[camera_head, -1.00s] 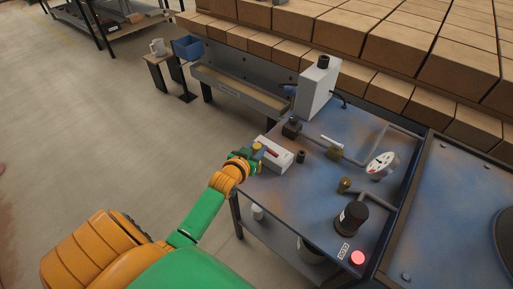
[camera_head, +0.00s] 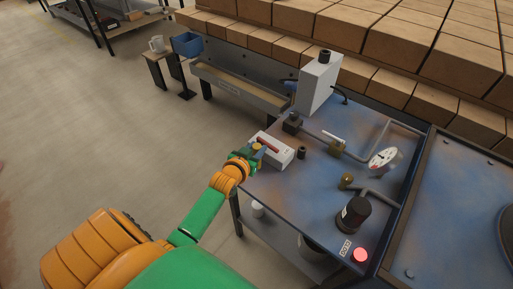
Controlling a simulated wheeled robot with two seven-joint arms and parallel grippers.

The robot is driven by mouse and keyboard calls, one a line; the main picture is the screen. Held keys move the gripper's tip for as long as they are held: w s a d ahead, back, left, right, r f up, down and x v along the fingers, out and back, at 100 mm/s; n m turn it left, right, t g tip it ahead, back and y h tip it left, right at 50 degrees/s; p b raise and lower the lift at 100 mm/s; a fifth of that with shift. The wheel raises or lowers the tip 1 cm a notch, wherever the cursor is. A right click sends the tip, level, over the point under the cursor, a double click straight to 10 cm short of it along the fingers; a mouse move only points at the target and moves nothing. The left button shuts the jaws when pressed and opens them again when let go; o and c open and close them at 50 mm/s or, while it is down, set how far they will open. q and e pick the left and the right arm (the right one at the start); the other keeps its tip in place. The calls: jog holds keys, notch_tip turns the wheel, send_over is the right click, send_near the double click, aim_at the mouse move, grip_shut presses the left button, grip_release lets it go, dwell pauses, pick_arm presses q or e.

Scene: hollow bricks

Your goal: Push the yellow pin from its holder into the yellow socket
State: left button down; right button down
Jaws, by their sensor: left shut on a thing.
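My left gripper (camera_head: 251,155) is at the left edge of the blue-topped bench, beside a white box (camera_head: 278,155) with a dark red bar (camera_head: 267,145) on top. A small yellow cylinder (camera_head: 257,147), which looks like the yellow pin, shows at the fingertips. The gripper is shut on it as far as I can tell; the fingers are small and partly hidden. I cannot tell which is the yellow socket. My right gripper is out of view.
A short dark cylinder (camera_head: 302,153) stands right of the white box. A tall grey box (camera_head: 318,82) stands at the back. The front-left benchtop is clear.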

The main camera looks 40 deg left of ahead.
pick_arm(q)
jog(key=shift+f+b, duration=1.05)
jog(key=shift+f, duration=0.4)
jog(key=shift+c, duration=2.4)
grip_release()
jog(key=shift+r, duration=0.1)
jog(key=p+v, duration=0.2)
jog(key=v, duration=0.5)
jog(key=shift+s+r, duration=0.1)
